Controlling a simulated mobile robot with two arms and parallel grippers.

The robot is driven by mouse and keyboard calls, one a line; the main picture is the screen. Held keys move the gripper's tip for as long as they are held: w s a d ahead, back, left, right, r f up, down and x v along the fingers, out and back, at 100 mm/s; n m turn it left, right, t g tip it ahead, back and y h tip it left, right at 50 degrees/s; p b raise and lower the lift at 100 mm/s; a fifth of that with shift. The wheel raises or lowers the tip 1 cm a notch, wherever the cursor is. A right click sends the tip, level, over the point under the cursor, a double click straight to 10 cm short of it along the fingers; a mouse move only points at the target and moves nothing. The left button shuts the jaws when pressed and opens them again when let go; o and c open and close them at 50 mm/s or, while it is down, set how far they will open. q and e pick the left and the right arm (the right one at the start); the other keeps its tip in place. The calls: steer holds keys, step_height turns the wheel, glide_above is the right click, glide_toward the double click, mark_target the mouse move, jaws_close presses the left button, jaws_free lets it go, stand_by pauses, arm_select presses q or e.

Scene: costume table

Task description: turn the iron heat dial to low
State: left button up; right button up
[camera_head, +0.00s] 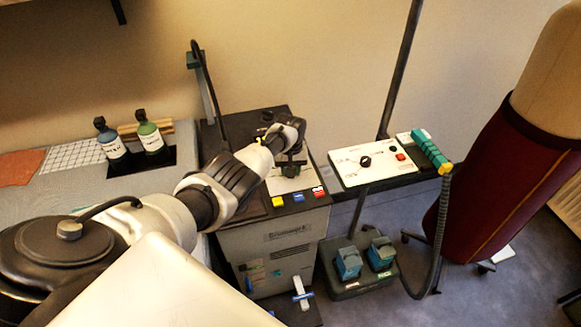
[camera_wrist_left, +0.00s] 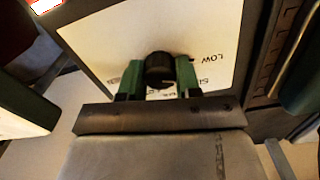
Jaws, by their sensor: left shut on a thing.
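The heat dial (camera_wrist_left: 160,66) is a round black knob on a white panel (camera_wrist_left: 105,35) in the left wrist view. The word LOW is printed to its right, and other lettering below it is partly covered. My left gripper (camera_wrist_left: 159,78) has its two green fingers on either side of the knob, shut on it. A small pale mark shows at the knob's lower edge, but I cannot tell its setting surely. In the head view my left gripper (camera_head: 291,163) is over the white panel (camera_head: 285,184) of the grey machine (camera_head: 275,245) and hides the dial. My right gripper is not in view.
Blue, yellow and red buttons (camera_head: 298,197) line the machine's front edge. To the right stands another white panel (camera_head: 350,171) with a black knob (camera_head: 365,161) and red switch, beside a teal-handled hose tool (camera_head: 430,150). Two bottles (camera_head: 150,137) stand at left.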

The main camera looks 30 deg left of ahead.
arm_select(q)
steer(key=shift+n, duration=1.1)
steer(key=o, duration=0.9)
steer(key=shift+r+p, duration=0.4)
steer(key=shift+p, duration=0.05)
step_height(320, 180, up, 3)
steer(key=shift+f+p, duration=0.15)
steer(key=shift+p, duration=0.6)
step_height(320, 180, up, 7)
steer(key=shift+r, duration=0.15)
